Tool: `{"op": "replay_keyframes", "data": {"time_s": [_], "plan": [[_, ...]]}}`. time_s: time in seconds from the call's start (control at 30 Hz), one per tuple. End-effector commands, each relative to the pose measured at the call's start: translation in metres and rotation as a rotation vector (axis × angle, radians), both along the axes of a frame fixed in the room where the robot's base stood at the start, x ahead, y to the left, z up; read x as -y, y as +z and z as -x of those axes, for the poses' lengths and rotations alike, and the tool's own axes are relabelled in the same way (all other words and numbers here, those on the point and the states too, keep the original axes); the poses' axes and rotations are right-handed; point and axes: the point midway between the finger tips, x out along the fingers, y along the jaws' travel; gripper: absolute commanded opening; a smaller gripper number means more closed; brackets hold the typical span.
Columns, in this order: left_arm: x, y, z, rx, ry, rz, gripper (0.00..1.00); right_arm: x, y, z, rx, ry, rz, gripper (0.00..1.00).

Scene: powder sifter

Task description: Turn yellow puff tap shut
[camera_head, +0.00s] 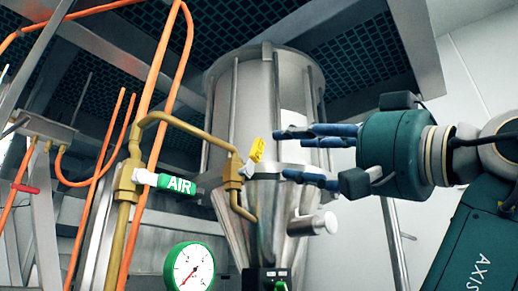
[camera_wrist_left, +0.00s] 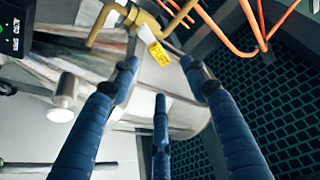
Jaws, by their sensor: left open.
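The yellow puff tap handle (camera_head: 256,150) sits on a brass valve (camera_head: 234,171) in front of the steel hopper, tilted up to the right on a pale stem. It also shows in the left wrist view as a yellow tag-like lever (camera_wrist_left: 158,53) beyond the fingertips. My left gripper (camera_head: 290,155), with blue fingers and a teal body, enters from the right in the head view. Its fingers are spread and empty, just right of the yellow handle, with a small gap. In the left wrist view, its fingertips (camera_wrist_left: 160,75) are open below the lever. My right gripper is not in view.
A green AIR lever (camera_head: 176,184) and a pressure gauge (camera_head: 189,268) are to the left. Brass pipe (camera_head: 190,128) and orange hoses (camera_head: 158,60) run nearby. The steel hopper (camera_head: 240,105) stands behind, with a capped side stub (camera_head: 313,223) below my gripper.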

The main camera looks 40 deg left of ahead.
Motion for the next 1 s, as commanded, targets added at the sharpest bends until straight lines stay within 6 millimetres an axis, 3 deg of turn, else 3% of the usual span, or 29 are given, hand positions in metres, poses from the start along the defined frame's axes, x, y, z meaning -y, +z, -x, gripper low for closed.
{"op": "replay_keyframes", "data": {"time_s": [0.6,1.0], "plan": [[-0.089,0.037,-0.021,-0.001,0.001,0.002,0.46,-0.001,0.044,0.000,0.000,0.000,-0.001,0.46],[-0.097,0.037,-0.023,0.000,0.000,0.001,0.46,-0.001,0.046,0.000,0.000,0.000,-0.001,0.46]]}}
